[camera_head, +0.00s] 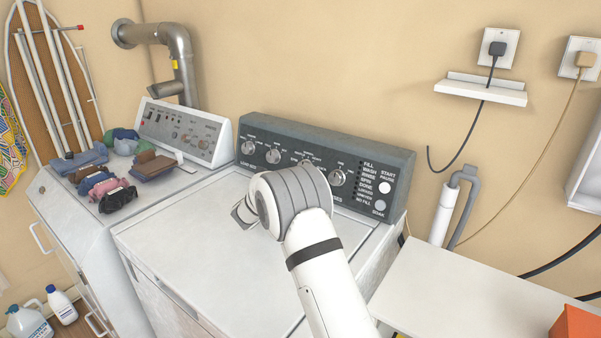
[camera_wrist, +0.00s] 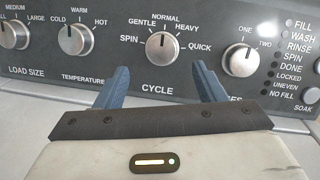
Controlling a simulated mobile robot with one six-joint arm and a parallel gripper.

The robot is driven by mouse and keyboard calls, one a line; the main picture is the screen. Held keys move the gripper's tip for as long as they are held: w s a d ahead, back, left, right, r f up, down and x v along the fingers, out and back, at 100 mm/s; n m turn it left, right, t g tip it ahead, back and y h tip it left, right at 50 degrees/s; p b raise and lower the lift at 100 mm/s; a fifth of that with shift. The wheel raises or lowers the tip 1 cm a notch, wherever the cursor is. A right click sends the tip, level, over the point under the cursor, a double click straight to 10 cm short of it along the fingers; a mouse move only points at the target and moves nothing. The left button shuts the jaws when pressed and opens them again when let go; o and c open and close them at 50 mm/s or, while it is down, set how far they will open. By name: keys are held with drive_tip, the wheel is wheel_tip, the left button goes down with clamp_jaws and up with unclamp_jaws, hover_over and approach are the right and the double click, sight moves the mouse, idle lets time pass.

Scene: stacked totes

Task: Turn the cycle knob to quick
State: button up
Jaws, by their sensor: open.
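The cycle knob (camera_wrist: 160,48) is a round silver dial on the washer's dark panel, in the wrist view. Its pointer mark is near the top, by NORMAL. The QUICK label (camera_wrist: 200,48) is to its right. In the head view the knob is mostly hidden behind my arm. My gripper (camera_wrist: 158,80) is open and empty, its two blue fingers pointing at the panel. The fingertips are just below the knob in the picture, one to each side of it, and appear short of it. In the head view the fingers are hidden by my wrist.
The temperature knob (camera_wrist: 76,40) and another knob (camera_wrist: 240,60) flank the cycle knob. The washer lid (camera_head: 190,230) is clear. Folded clothes (camera_head: 101,190) lie on the neighbouring machine at left. A white table (camera_head: 455,290) stands at right.

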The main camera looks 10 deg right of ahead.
drive_tip(key=p+x, duration=0.1)
drive_tip(key=x, duration=0.5)
drive_tip(key=shift+w+d, duration=0.2)
drive_tip(key=shift+d, duration=0.05)
drive_tip(key=c, duration=1)
drive_tip(key=shift+o, duration=0.2)
drive_tip(key=shift+f+m+b, duration=0.1)
drive_tip(key=shift+m+b, duration=0.2)
drive_tip(key=shift+b, duration=0.1)
